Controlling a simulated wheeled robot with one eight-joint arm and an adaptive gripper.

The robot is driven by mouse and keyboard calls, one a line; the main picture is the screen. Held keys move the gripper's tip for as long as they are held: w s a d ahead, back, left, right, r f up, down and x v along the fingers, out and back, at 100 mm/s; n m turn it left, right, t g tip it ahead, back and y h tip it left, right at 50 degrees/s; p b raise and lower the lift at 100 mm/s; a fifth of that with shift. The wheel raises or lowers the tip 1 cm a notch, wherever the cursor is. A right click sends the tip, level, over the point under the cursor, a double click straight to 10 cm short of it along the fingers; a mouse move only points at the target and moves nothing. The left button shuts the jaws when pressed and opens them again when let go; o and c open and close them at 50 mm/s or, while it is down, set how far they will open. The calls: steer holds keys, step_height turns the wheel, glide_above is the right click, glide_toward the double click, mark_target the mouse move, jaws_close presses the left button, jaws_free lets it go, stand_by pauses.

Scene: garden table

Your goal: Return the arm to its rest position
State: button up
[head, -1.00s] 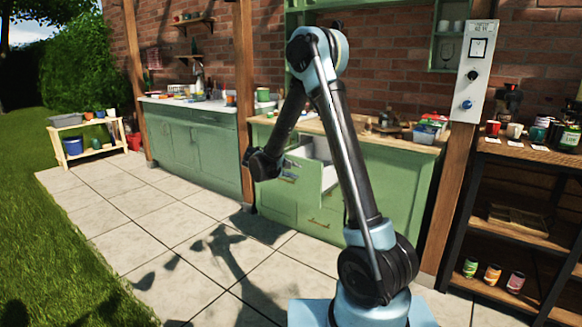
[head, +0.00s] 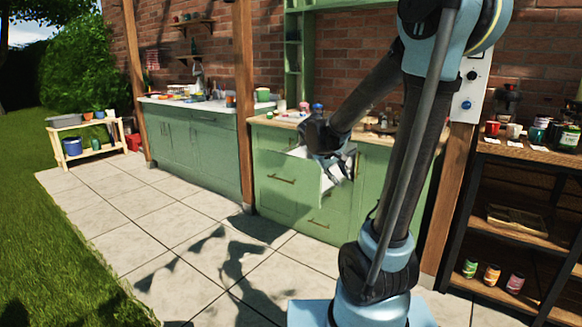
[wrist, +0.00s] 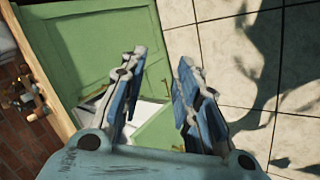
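My gripper (head: 338,172) hangs from my raised arm and shows in front of the green cabinet, over the right part of an open drawer (head: 282,181) in the head view. In the wrist view my gripper (wrist: 161,58) has its two blue-padded fingers spread apart with nothing between them. The drawer's white inside (wrist: 147,111) shows behind and between the fingers. I cannot tell how far the gripper is from the drawer. My arm hides part of the worktop and the cabinet's right side.
A worktop (head: 268,121) with several items tops the green cabinet. A wooden post (head: 459,195) and a dark shelf unit (head: 535,160) with mugs and cans stand at the right. A small plant bench (head: 88,153) stands far left. The paved floor (head: 165,230) is clear.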

steer(key=s+f+m+g+y, duration=0.1)
steer(key=s+f, duration=0.3)
steer(key=s, duration=0.9)
steer(key=s+d+f+m+g+y, duration=0.1)
steer(key=s+f+m+y, duration=0.2)
steer(key=s, duration=1.1)
steer(key=shift+f+y, duration=0.6)
steer(key=shift+y, duration=0.2)
steer(key=shift+d, duration=0.1)
steer(key=shift+w+f, duration=0.2)
steer(key=shift+w, duration=0.3)
